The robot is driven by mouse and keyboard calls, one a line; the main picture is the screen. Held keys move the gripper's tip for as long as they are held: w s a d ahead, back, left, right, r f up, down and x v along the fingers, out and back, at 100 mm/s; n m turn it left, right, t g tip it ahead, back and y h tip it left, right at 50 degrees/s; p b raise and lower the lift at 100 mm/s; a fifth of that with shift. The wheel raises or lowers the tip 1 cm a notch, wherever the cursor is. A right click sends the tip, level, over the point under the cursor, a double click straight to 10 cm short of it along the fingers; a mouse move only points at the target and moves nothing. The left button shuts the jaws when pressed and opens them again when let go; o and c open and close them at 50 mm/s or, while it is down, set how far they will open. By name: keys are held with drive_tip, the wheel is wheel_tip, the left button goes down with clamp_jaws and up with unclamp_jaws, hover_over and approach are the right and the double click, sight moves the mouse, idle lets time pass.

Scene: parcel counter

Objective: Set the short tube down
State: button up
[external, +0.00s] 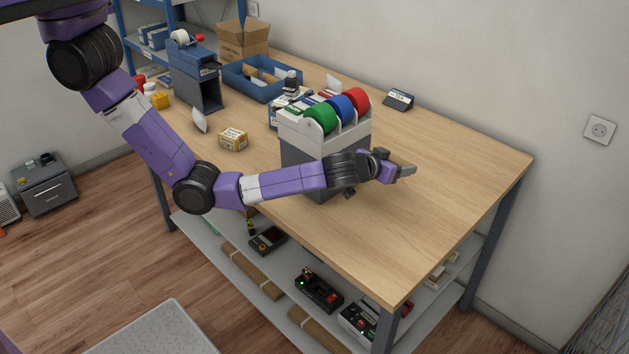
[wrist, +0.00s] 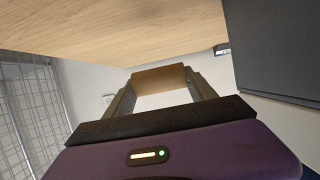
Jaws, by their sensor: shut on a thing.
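My gripper (external: 403,171) is at the right of the tape-roll holder, over the front right part of the table. In the wrist view, its two fingers (wrist: 161,92) are shut on a plain brown piece, which I take to be the short tube (wrist: 160,77). The tube spans the gap between the fingertips. In the external view the tube is too small and too covered by the fingers to make out clearly. I cannot tell whether it touches the wooden tabletop (external: 460,165).
The grey and white holder (external: 300,155) with green, blue and red rolls stands close beside my wrist; a dark panel (wrist: 285,45) fills the wrist view's right. A small sign (external: 398,100) stands farther back. The tabletop's right end is clear. A small yellowish box (external: 233,139) lies left.

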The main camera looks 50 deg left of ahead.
sight(392, 195)
drive_tip(key=shift+f+b, duration=1.8)
drive_tip(key=shift+f, duration=1.8)
